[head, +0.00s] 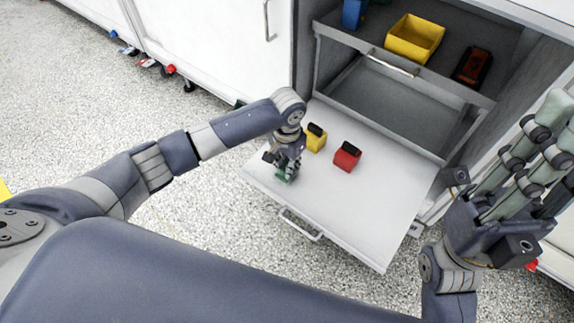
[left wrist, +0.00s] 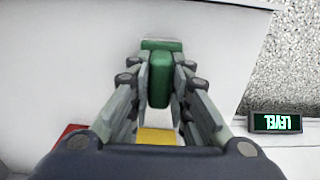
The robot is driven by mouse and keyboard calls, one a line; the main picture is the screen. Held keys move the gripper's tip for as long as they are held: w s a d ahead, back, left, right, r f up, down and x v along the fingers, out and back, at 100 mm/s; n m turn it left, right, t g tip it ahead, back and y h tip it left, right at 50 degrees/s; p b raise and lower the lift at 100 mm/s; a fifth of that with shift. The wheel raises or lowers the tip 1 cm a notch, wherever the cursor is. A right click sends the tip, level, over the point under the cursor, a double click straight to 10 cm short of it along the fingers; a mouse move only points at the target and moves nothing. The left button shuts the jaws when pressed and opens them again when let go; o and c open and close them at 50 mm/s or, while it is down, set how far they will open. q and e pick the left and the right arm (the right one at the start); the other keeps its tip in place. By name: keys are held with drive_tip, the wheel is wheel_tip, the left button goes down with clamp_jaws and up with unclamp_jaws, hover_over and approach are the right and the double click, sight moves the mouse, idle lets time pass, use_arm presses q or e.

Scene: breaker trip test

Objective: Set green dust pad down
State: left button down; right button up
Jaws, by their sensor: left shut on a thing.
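The green dust pad (head: 283,176) is between the fingers of my left gripper (head: 287,165), low over the left part of a white pull-out shelf (head: 380,215). In the left wrist view the green pad (left wrist: 160,78) sits between the two fingertips (left wrist: 160,82), with a flatter green part beyond them. I cannot tell whether the pad touches the shelf. A yellow block (head: 315,142) with a black top stands just behind the gripper. A red block (head: 346,160) with a black top stands to its right. My right gripper (head: 540,135) is raised at the right, away from the shelf.
Above the shelf, an open cabinet holds a yellow bin (head: 414,38), a dark orange-black device (head: 472,67) and a blue item (head: 353,13). The shelf's front handle (head: 300,224) sticks out. The shelf's front and right are clear.

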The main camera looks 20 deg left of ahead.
use_arm(q)
drive_tip(key=shift+f, duration=0.1)
drive_tip(key=c, duration=1.5)
unclamp_jaws()
